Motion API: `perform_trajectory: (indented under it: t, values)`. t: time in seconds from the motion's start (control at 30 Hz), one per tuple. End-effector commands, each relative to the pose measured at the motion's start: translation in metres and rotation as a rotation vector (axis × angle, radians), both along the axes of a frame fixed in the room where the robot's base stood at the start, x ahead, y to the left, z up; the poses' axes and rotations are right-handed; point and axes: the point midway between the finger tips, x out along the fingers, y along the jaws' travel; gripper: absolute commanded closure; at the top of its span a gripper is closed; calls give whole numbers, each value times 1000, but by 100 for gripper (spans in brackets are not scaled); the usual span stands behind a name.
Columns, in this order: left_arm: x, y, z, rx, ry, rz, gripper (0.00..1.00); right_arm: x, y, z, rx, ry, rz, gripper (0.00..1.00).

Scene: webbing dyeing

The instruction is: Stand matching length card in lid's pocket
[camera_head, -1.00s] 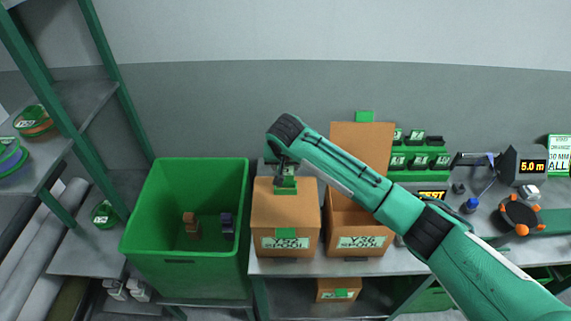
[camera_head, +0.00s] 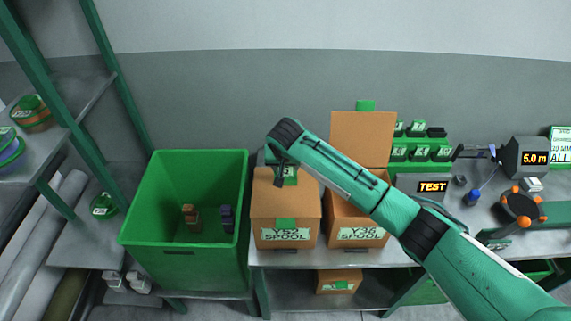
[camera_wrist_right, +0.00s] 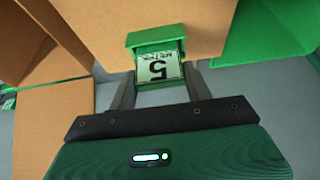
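The closed brown spool box (camera_head: 285,213) stands on the bench with a green pocket (camera_head: 291,172) on its lid. In the right wrist view, a pale card marked 5 (camera_wrist_right: 158,70) sits in the mouth of the green pocket (camera_wrist_right: 154,40). My right gripper (camera_wrist_right: 160,82) has one finger on each side of the card, with a small gap visible at both sides. In the head view, my right gripper (camera_head: 281,175) is over the lid beside the pocket. My left gripper is not in view.
An open spool box (camera_head: 360,232) stands to the right, its raised lid (camera_head: 362,140) behind my right arm. A deep green bin (camera_head: 185,258) stands close on the left. Green card holders (camera_head: 420,152), a TEST display (camera_head: 433,187) and a 5.0 m display (camera_head: 535,158) are further right.

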Motion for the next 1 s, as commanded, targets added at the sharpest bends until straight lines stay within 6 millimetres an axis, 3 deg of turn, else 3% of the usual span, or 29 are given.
perform_trajectory:
  t: [0.03,0.1,0.53,0.67,1.0]
  values:
    - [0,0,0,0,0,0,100,0,0,0,0,0,0,40]
    - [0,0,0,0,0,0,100,0,0,0,0,0,0,26]
    - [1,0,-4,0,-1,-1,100,-3,0,8,1,-1,1,26]
    - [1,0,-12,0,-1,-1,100,-11,0,25,2,-4,2,26]
    - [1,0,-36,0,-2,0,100,-40,1,96,3,-4,2,26]
